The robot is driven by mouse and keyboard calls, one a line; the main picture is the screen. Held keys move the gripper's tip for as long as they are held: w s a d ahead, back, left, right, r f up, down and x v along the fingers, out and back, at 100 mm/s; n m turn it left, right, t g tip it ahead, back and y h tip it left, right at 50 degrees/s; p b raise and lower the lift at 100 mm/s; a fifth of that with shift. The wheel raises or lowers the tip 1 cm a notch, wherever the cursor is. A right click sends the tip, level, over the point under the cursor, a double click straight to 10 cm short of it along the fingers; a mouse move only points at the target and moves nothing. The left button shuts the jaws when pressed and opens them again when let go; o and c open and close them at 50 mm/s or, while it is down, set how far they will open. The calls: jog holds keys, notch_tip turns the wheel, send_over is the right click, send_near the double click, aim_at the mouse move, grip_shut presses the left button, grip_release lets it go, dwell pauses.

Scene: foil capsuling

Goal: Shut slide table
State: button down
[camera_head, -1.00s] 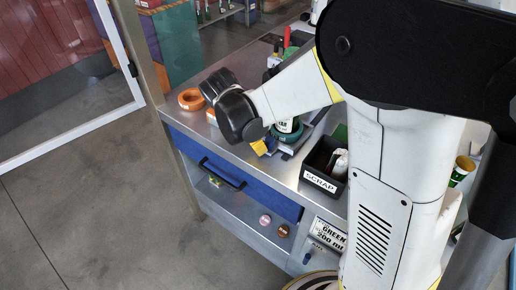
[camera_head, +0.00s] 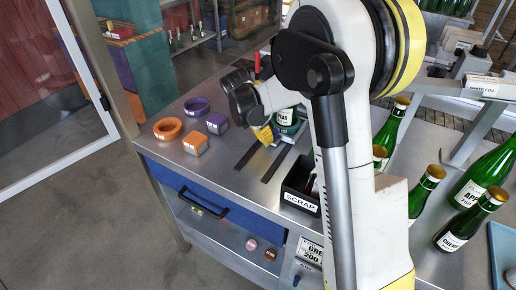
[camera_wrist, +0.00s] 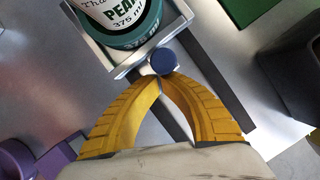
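The slide table (camera_wrist: 180,20) is a light grey plate with a raised rim on dark rails (camera_wrist: 222,82). It carries a green bottle with a white PEAR label (camera_wrist: 112,14), also seen in the head view (camera_head: 287,117). A round blue knob (camera_wrist: 163,61) is at the plate's near edge. My gripper (camera_wrist: 166,78) has its yellow fingers brought together, tips right at the knob and seemingly touching it; no gap shows between them. In the head view my gripper (camera_head: 264,134) is low over the rails, which lie bare in front of the plate (camera_head: 251,152).
A black SCRAP bin (camera_head: 300,200) stands right of the rails. Orange (camera_head: 168,128) and purple (camera_head: 196,107) rings and small boxes (camera_head: 195,144) lie to the left. Several green bottles (camera_head: 392,125) stand at right. A blue drawer (camera_head: 180,182) is below the tabletop.

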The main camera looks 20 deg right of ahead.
jog(key=shift+w+d, duration=0.5)
jog(key=shift+d, duration=0.2)
jog(key=shift+w+d, duration=0.5)
jog(key=shift+d, duration=0.2)
jog(key=a, duration=0.3)
jog(key=a+r, duration=0.1)
jog(key=shift+s+a, duration=0.25)
jog(key=shift+s, duration=0.1)
jog(key=p+v, duration=0.3)
jog(key=v, duration=0.6)
